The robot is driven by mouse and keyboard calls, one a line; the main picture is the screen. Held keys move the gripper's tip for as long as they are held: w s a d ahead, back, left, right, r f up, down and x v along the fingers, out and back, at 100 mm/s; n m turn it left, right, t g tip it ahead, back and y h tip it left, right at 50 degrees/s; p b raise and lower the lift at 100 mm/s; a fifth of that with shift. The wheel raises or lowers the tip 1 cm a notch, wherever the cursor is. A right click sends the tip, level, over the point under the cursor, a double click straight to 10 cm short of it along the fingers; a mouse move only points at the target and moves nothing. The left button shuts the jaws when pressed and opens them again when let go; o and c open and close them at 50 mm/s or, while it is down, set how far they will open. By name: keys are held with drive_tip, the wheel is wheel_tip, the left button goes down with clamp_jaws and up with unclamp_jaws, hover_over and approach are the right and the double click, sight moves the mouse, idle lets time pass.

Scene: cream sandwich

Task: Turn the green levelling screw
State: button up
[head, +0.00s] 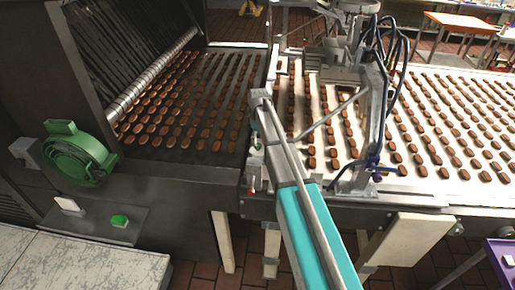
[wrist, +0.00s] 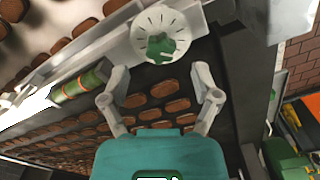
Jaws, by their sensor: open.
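In the wrist view a green knob (wrist: 162,46) sits at the centre of a round white dial (wrist: 180,22) with dark tick marks. I cannot tell for certain which of these two is the levelling screw. My gripper (wrist: 160,75) is open, with two grey fingers spread apart and nothing between them. The knob is beyond the fingertips, roughly centred between them, and not touched. In the head view I cannot make out my fingers clearly.
Brown biscuits lie in rows on the dark belt (head: 205,110) and the pale belt (head: 450,90). A metal frame with blue hoses (head: 390,60) stands over the belts. A green round housing (head: 78,153) and a green button (head: 119,220) are at left. A purple table (head: 495,265) is at lower right.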

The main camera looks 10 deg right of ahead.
sight(258, 144)
drive_tip(key=shift+f+b, duration=1.4)
drive_tip(key=shift+f, duration=0.35)
drive_tip(key=c, duration=1)
drive_tip(key=shift+a, duration=0.15)
clamp_jaws()
drive_tip(key=shift+m, duration=0.3)
